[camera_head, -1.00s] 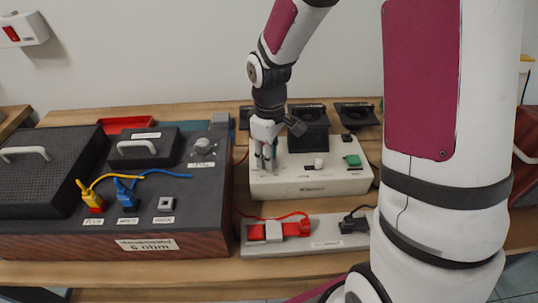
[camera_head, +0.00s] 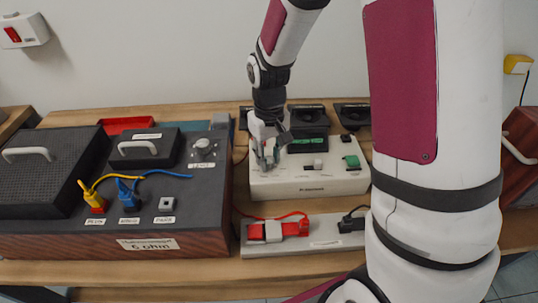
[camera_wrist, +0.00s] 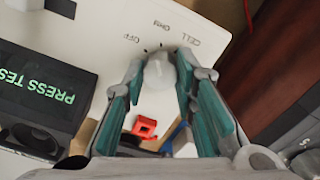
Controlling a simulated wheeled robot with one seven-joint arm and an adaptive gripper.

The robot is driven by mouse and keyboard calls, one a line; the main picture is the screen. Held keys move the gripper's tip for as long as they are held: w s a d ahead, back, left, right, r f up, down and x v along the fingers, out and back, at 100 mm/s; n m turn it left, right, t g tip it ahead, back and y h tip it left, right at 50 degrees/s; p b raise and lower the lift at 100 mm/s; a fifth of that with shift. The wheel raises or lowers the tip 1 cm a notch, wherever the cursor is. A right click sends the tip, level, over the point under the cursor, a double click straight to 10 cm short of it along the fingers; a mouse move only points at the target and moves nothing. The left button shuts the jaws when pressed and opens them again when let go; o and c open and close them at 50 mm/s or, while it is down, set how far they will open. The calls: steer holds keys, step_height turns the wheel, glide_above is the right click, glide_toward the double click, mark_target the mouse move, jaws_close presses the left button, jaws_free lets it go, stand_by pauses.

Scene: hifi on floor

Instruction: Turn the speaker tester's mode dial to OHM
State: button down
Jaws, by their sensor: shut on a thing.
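The speaker tester (camera_head: 310,184) is a cream box on the wooden bench, with a dark screen unit (camera_wrist: 42,100) on top. The screen is lit with green letters reading "PRESS TES", cut off at the picture edge. The white mode dial (camera_wrist: 158,74) sits below the printed marks OFF, OHM and CELL in the wrist view. Its narrow end points toward the middle of the marks, near OHM; the exact mark is hard to tell. My gripper (camera_head: 266,160) is shut on the dial, one teal-padded finger (camera_wrist: 160,68) on each side.
A dark speaker box (camera_head: 105,225) with yellow and blue plugs stands to the left. A power strip (camera_head: 325,238) with a red plug lies in front of the tester. Small black speakers (camera_head: 350,116) stand behind it. A green button (camera_head: 352,161) is on the tester's right.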

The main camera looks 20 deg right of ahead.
mark_target(269, 159)
steer(key=shift+m, duration=1)
steer(key=c, duration=1.3)
jaws_free()
steer(key=shift+r, duration=0.1)
step_height(269, 159, up, 12)
